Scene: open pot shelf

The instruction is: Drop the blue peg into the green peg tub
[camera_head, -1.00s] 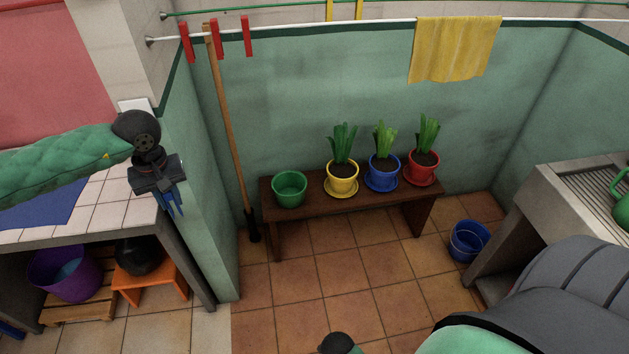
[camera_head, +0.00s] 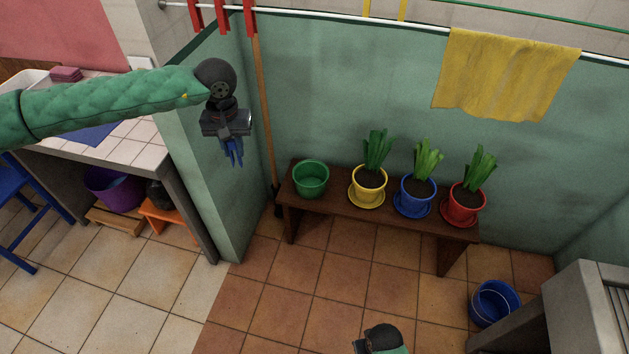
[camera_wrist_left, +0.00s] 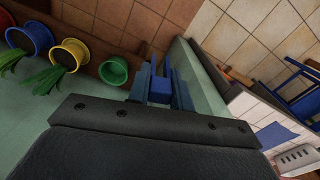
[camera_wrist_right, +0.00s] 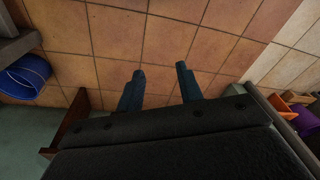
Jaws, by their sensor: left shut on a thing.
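My left gripper (camera_head: 235,152) is shut on the blue peg (camera_wrist_left: 160,88), which shows between its fingers in the left wrist view. In the head view gripper and peg blend together, pointing down in front of the green wall end. The green peg tub (camera_head: 311,180) stands upright at the left end of the dark bench (camera_head: 340,204). In the head view the gripper is left of the tub and higher in the picture. The tub also shows in the left wrist view (camera_wrist_left: 113,71), just left of the fingers. My right gripper (camera_wrist_right: 160,78) is open and empty above the floor tiles.
Yellow (camera_head: 369,184), blue (camera_head: 416,196) and red (camera_head: 464,206) potted plants stand right of the tub. A wooden-handled pole (camera_head: 262,110) leans behind the bench's left end. A tiled counter (camera_head: 135,145) is at left, a blue bucket (camera_head: 494,302) at lower right. Floor before the bench is clear.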

